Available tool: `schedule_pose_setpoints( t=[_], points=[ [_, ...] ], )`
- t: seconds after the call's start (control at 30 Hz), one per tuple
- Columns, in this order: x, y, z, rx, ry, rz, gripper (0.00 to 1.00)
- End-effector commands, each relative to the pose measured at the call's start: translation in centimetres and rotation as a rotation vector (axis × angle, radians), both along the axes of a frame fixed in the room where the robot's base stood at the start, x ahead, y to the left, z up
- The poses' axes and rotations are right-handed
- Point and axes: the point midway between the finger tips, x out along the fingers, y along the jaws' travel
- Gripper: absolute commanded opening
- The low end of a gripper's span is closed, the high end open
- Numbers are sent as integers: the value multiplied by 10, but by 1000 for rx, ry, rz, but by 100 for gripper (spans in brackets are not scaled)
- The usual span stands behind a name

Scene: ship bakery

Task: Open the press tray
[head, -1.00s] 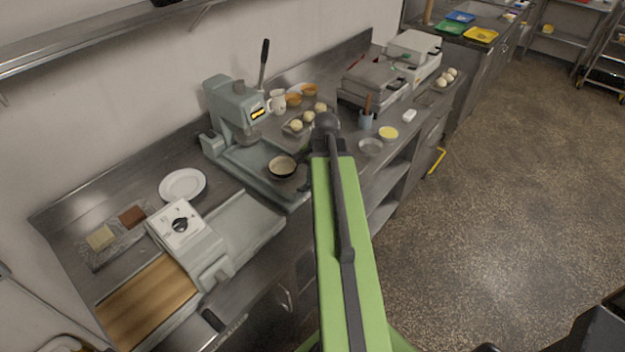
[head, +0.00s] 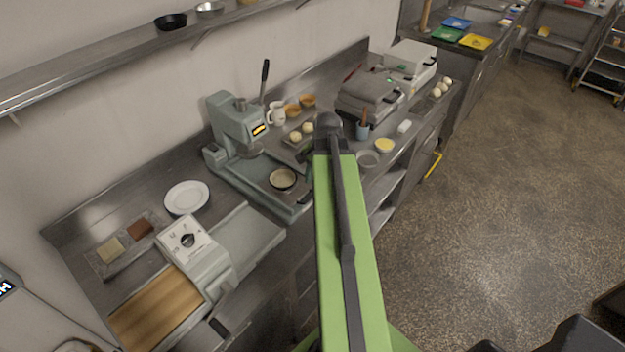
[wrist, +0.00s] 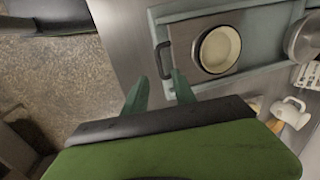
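The press (head: 230,120) is a grey-green machine with a tall dark lever on the counter. Its flat steel tray (wrist: 183,35) lies in the base, with a dark handle (wrist: 164,60) on its front edge. A round pan with a pale inside (wrist: 218,50) sits on the tray; it also shows in the head view (head: 283,179). My gripper (wrist: 160,80) has its two green fingers apart with nothing between them. In the wrist view the fingertips are just below the handle; I cannot tell whether they touch it. In the head view my arm hides the gripper.
A machine with a dial (head: 188,240) and a white plate (head: 186,197) stand left of the press. Small bowls, dough balls and a blue cup (head: 363,131) lie to its right. A wall shelf (head: 110,62) hangs above. Open floor (head: 500,200) lies to the right.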

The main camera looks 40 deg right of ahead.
Motion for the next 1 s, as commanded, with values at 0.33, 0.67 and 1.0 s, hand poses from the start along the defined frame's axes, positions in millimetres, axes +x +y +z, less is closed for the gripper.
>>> schedule_pose_setpoints(
  t=[0.33, 0.67, 1.0],
  points=[
    [-14, -2, 89, 0, 0, -1, 33],
    [-18, -3, 100, 0, 0, 0, 33],
    [-18, -3, 99, 0, 0, 0, 33]
  ],
)
